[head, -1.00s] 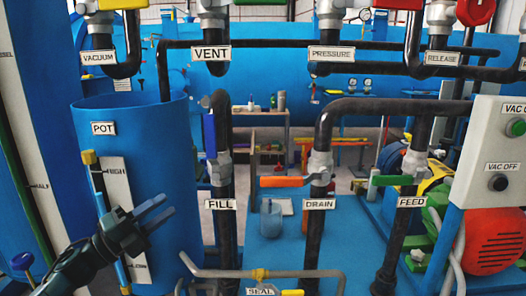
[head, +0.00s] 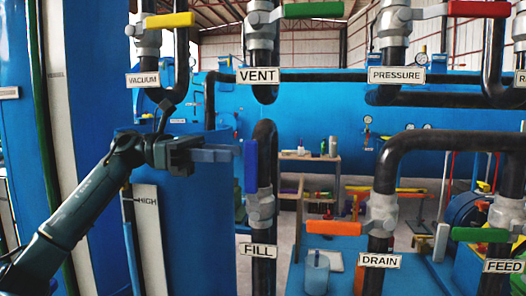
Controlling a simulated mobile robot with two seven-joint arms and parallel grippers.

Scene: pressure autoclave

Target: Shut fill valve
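The fill valve (head: 260,208) is a grey body on a black vertical pipe above the FILL label (head: 258,250). Its blue handle (head: 250,170) stands upright, in line with the pipe. My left gripper (head: 236,153) reaches in from the left, its fingers pointing right at the upper part of the blue handle. The fingertips are at the handle's left edge in the picture; I cannot tell whether they touch it. The fingers overlap in this view, so their gap is hidden. My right gripper is out of view.
The drain valve's orange handle (head: 333,228) and the feed valve's green handle (head: 480,234) lie level to the right. The vent valve's green handle (head: 313,10) is above. The blue pot (head: 185,235) stands behind my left arm.

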